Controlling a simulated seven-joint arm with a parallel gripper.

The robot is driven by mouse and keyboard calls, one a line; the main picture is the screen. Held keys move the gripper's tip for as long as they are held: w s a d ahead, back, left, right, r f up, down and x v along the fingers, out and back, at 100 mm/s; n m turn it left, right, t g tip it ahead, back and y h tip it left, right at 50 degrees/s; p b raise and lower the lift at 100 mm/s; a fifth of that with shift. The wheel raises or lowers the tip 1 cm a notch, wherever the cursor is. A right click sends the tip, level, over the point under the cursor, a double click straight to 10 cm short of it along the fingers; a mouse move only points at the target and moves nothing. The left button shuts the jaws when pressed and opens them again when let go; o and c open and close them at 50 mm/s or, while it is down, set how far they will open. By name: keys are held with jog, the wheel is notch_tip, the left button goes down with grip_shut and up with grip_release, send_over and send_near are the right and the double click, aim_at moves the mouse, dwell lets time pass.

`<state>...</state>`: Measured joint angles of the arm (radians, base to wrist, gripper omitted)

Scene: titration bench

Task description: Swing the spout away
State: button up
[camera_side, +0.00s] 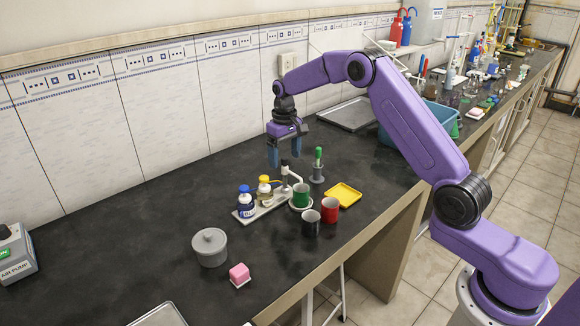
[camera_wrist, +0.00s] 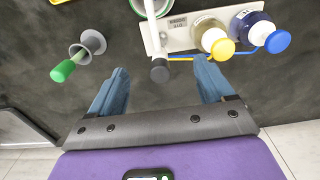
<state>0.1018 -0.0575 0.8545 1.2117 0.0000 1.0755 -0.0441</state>
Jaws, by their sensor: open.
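A small stand (camera_side: 262,207) carries a dark-topped post (camera_side: 285,172) and a white bent spout (camera_side: 297,174). The spout reaches over to the green cup (camera_side: 301,197), which sits on a round pale pad. In the wrist view the white spout (camera_wrist: 151,30) runs up from the black knob (camera_wrist: 160,71) at the post's top. My gripper (camera_side: 286,163) is open and points down at the post, with nothing held. In the wrist view my gripper (camera_wrist: 160,72) has one finger on each side of the knob; touching is not visible.
Blue-capped (camera_side: 246,203) and yellow-capped (camera_side: 264,190) bottles stand on the stand, close to my gripper. A green-handled brush in a grey holder (camera_side: 317,174) stands behind. Red (camera_side: 330,210) and black (camera_side: 311,222) cups are in front, a yellow tray (camera_side: 343,195) to the right.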

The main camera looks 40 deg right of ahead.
jog(key=c, duration=1.4)
jog(key=n, duration=0.9)
jog(key=shift+n, duration=1.5)
jog(key=shift+n, duration=1)
jog(key=n, duration=0.4)
jog(key=o, duration=1.4)
